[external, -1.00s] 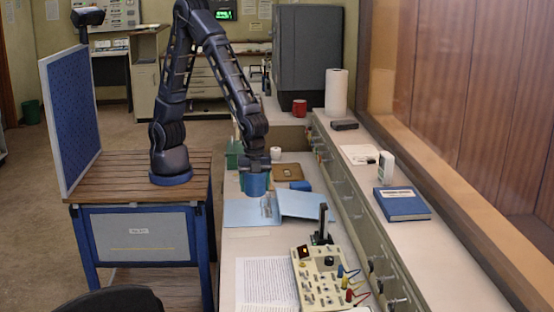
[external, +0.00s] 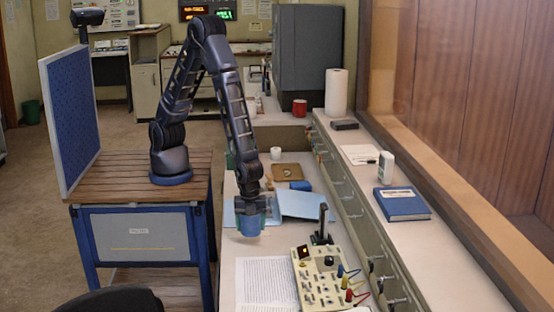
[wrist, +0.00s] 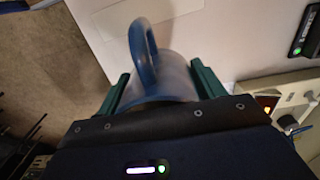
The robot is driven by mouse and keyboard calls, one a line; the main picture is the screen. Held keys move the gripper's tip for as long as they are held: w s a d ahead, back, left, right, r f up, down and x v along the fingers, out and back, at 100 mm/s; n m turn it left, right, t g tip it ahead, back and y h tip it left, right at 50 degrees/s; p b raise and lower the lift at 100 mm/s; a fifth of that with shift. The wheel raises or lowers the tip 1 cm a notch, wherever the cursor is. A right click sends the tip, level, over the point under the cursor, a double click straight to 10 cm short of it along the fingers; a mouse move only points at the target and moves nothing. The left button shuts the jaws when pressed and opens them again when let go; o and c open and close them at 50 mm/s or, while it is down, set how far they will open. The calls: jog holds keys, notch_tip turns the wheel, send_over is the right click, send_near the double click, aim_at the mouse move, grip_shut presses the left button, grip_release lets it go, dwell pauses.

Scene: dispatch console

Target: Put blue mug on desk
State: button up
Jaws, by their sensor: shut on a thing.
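The blue mug (external: 249,227) is held in my gripper (external: 250,206) at the near left part of the light desk (external: 236,262), close to its left edge. The fingers are shut on the mug's sides. I cannot tell whether the mug's underside touches the desk or hangs just above it.
A blue folder (external: 302,205) lies open right behind the mug. A beige control box (external: 322,278) with knobs and plugs stands to the right front. A printed sheet (external: 266,283) lies in front. The drawer unit with a blue book (external: 401,204) rises on the right.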

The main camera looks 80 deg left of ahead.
aim_at(251, 243)
jog(key=shift+f, duration=2.5)
jog(key=shift+f, duration=0.15)
jog(key=o, duration=1.1)
jog(key=shift+o, duration=0.2)
